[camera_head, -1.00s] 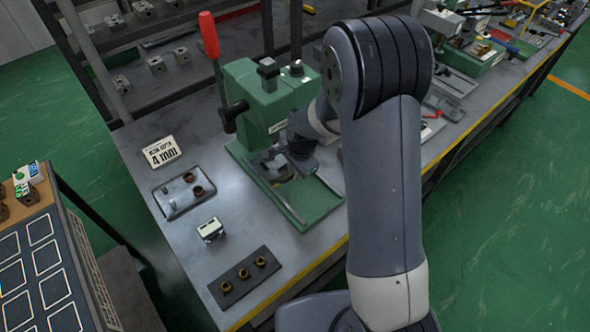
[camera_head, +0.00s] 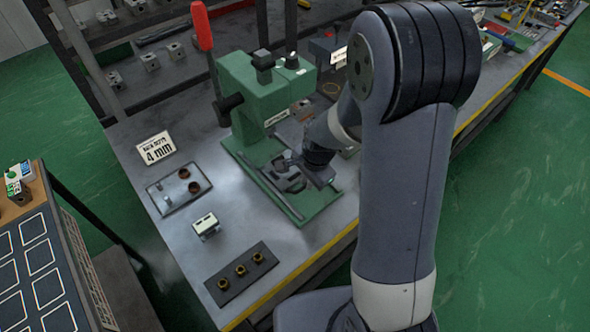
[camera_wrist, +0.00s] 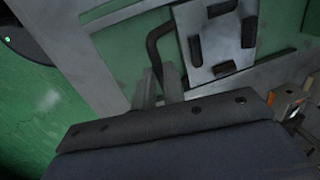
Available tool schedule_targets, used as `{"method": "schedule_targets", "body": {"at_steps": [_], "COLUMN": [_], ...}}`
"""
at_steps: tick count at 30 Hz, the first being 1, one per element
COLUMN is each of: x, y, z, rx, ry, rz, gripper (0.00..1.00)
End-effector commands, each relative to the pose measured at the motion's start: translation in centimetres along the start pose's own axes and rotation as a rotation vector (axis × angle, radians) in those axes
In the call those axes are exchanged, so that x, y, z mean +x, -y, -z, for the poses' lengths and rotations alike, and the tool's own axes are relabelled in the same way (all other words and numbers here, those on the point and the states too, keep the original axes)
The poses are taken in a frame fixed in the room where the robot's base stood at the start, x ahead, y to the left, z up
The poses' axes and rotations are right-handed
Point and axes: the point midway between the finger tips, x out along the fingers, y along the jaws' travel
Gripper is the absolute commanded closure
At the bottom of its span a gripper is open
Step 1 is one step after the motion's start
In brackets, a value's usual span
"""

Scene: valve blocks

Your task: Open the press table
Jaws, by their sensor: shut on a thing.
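The green press (camera_head: 268,95) with a red-handled lever (camera_head: 202,28) stands on the bench. Its press table, a grey plate with dark pads (camera_head: 283,170), sits low over the green base (camera_head: 316,211). In the wrist view the plate (camera_wrist: 222,62) carries several black pads, and a dark bent handle (camera_wrist: 153,52) stands at its side. My gripper (camera_head: 296,163) is low at the plate, on its right side in the head view. In the wrist view its fingers (camera_wrist: 158,88) are shut on the handle; the exact contact is partly hidden.
On the bench left of the press are a "4 mm" sign (camera_head: 156,148), a tray with small parts (camera_head: 172,203), a small white-topped block (camera_head: 206,224) and a dark plate with brass fittings (camera_head: 240,287). A yellow-edged bench front (camera_head: 300,256) lies near.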

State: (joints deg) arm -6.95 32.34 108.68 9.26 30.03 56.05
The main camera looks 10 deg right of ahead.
Motion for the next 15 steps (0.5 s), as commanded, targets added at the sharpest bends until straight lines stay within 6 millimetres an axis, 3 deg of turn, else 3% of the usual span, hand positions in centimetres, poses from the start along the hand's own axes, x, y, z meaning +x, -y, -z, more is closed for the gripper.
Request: {"method": "schedule_targets", "body": {"at_steps": [6,9,15], "x": [-0.8,-1.2,-1.4], "y": [-5.2,-6.6,-7.4], "z": [0.2,0.2,0.1], "rx": [0.005,0.004,0.0], "ry": [-0.003,-0.003,-0.002], "rz": [0.002,0.003,0.002], "gripper": [1.0,1.0,1.0]}}
